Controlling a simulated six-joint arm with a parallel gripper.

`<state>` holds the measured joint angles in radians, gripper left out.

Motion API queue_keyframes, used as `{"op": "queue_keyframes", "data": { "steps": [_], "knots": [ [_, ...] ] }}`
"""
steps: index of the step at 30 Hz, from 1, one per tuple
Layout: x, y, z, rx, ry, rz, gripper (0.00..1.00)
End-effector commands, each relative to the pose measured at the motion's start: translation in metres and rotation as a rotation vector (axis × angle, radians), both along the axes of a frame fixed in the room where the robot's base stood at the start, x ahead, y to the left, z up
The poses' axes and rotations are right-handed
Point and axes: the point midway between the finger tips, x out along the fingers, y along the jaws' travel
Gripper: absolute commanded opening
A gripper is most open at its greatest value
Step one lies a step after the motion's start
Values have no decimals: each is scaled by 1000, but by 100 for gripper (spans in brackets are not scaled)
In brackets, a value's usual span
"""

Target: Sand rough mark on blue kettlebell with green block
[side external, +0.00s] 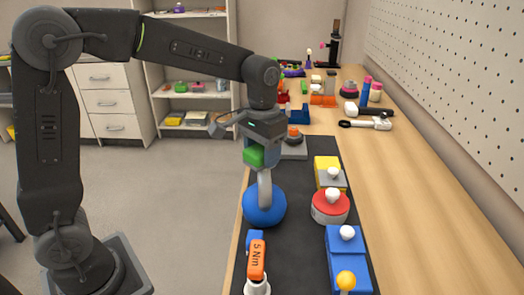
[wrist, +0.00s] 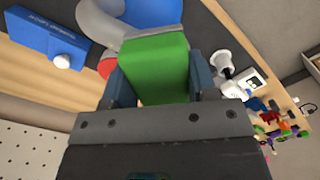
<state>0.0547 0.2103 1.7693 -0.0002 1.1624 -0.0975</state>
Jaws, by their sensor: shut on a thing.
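My gripper (side external: 262,152) is shut on a green block (side external: 254,157), just above the blue kettlebell. In the wrist view the green block (wrist: 155,65) sits between my two blue-grey fingers. The blue kettlebell (side external: 265,209) stands upright on the dark mat, its grey handle (side external: 264,188) rising to just below the block. In the wrist view the kettlebell's blue body (wrist: 160,9) and curved grey handle show past the block. I cannot tell whether block and handle touch. I cannot make out a rough mark in either view.
A dark mat (side external: 299,262) lies on the wooden table (side external: 405,200). An orange-handled tool (side external: 257,262) is in front.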

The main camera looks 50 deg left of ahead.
Motion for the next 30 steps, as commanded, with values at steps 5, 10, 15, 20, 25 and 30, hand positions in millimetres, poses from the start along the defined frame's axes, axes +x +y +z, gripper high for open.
{"op": "queue_keyframes", "data": {
  "steps": [5, 10, 15, 20, 25, 30],
  "knots": [
    [-4, -5, 0, 0, -1, -2, 34],
    [-9, -11, 0, 0, -1, -2, 34],
    [-14, -18, 0, 0, -1, -2, 34],
    [-19, -24, 0, 0, -1, -2, 34],
    [-24, -30, 0, 0, -1, -2, 34],
    [-27, -33, 0, 0, 0, -1, 34]
  ]
}}
